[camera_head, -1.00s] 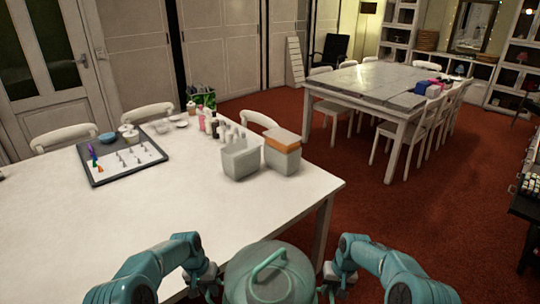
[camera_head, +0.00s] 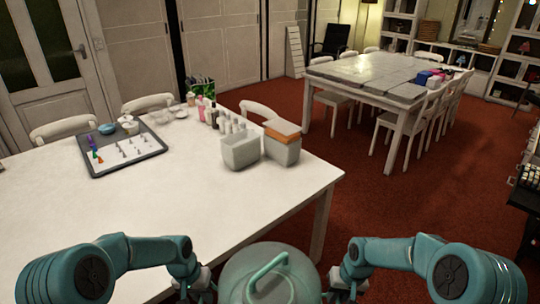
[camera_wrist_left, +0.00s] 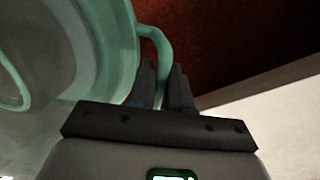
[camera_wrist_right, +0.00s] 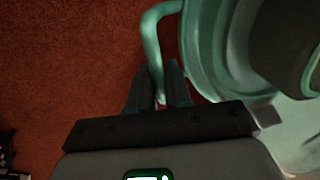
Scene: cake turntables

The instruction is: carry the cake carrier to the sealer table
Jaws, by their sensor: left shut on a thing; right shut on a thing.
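The cake carrier (camera_head: 300,283), a pale teal domed container with a loop handle on top, is low in the middle of the head view, its lower part cut off. My left gripper (camera_head: 205,292) is at its left side; in the left wrist view the fingers (camera_wrist_left: 165,85) are shut on a teal side handle (camera_wrist_left: 158,48). My right gripper (camera_head: 337,290) is at its right side; in the right wrist view the fingers (camera_wrist_right: 160,88) are shut on the other side handle (camera_wrist_right: 152,40). Two tables show; which is the sealer table I cannot tell.
A white table (camera_head: 60,215) ahead left bears a tray (camera_head: 95,170), bottles and two grey bins (camera_head: 240,152). A far table (camera_head: 350,70) with a grey tiled top has white chairs around it. Red carpet (camera_head: 390,215) is open on the right, with a dark shelf (camera_head: 525,205) at the edge.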

